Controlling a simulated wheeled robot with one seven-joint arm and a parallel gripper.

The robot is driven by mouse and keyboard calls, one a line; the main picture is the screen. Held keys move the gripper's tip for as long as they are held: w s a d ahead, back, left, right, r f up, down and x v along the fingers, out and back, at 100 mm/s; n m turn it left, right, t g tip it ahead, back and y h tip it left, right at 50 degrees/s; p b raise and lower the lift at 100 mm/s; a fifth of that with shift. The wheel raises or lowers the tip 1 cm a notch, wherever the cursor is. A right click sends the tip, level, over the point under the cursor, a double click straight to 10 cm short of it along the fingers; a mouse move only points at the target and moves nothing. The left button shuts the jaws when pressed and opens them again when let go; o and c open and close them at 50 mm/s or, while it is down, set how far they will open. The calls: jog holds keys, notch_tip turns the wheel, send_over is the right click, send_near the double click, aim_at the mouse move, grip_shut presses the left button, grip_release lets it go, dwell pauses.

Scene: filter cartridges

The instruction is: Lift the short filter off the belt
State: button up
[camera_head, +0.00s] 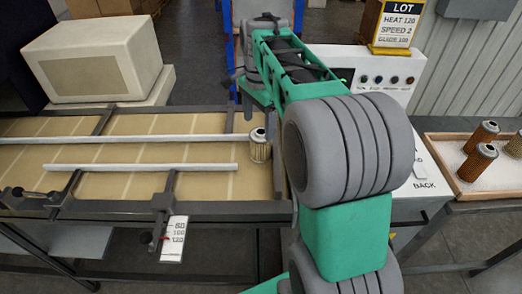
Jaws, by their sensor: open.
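A short metal filter (258,150) with a tan pleated body and grey cap stands upright on the tan belt (110,127), near the right end of the long guide rail. My green and grey arm reaches across the right of the view. My gripper (244,92) is at its far end, small and partly hidden by my forearm. It is open, beyond and above the filter in the picture, apart from it. The fingertips are hard to make out.
Two pale guide rails (140,167) lie along the belt on dark brackets. A beige box-shaped housing (95,60) stands behind. A control panel with a LOT sign (398,22) is at the back right. A tray (464,193) at right holds several brown filters (477,163).

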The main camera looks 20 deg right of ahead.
aim_at(262, 146)
jog(key=w+d+f+m, duration=0.2)
jog(key=m, duration=0.1)
jog(key=shift+w+d+g, duration=0.3)
jog(key=shift+w+d, duration=0.1)
jog(key=shift+w+d+f+m, duration=0.1)
jog(key=shift+d+f+m, duration=0.05)
jog(key=shift+f+m, duration=0.2)
jog(key=f, duration=0.7)
jog(key=f+p, duration=0.1)
jog(key=f, duration=0.3)
jog(key=shift+w+a, duration=0.15)
jog(key=shift+a, duration=0.15)
jog(key=c, duration=1.2)
